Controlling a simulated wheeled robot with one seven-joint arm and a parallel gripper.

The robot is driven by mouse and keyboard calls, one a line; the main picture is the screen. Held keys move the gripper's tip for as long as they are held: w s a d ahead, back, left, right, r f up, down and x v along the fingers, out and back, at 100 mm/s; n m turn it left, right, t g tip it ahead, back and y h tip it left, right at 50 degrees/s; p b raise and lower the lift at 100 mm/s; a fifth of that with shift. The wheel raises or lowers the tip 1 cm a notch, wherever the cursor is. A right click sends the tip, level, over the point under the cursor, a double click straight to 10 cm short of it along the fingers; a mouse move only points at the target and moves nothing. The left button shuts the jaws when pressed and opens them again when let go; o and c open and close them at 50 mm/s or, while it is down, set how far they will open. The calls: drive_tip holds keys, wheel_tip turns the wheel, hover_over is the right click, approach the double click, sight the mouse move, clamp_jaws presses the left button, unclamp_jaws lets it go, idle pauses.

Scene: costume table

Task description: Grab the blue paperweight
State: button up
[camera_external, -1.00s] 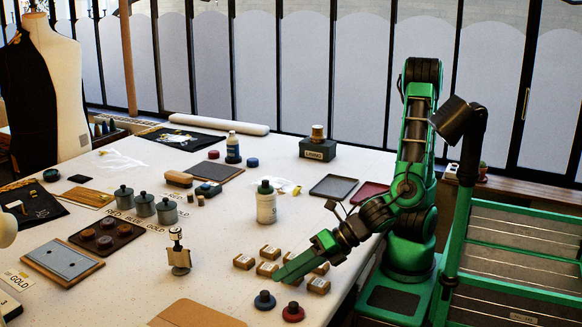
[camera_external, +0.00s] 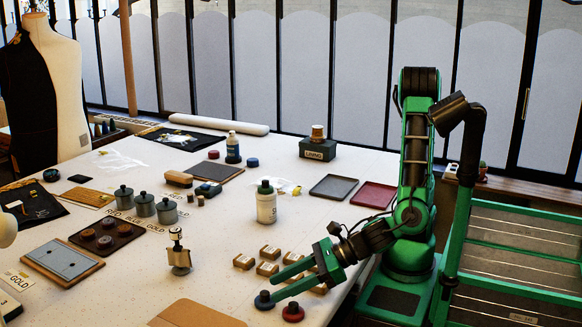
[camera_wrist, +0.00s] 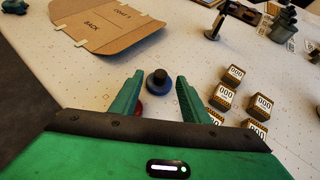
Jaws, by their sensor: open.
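The blue paperweight (camera_external: 264,301) is a dark blue disc with a black knob, standing on the white table near its front edge. In the wrist view the blue paperweight (camera_wrist: 158,82) shows between and just beyond my fingertips. My gripper (camera_external: 273,284) is open, its green fingers low over the table and pointing at the paperweight. In the wrist view my gripper (camera_wrist: 157,88) has nothing between its fingers. A red paperweight (camera_external: 293,312) of the same shape stands close by on the right. In the wrist view my left finger partly hides it.
Several small cardboard boxes (camera_external: 268,268) stand behind my fingers. They are right of my gripper in the wrist view (camera_wrist: 229,76). A cardboard pattern piece (camera_wrist: 104,30) lies beyond on the left. A metal stand (camera_external: 179,258) is farther back. Clear tabletop lies left of the paperweight.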

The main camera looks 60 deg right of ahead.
sight(266, 292)
drive_tip(key=shift+x, duration=2.65)
drive_tip(key=shift+w+d, duration=0.1)
drive_tip(key=shift+c, duration=0.7)
clamp_jaws()
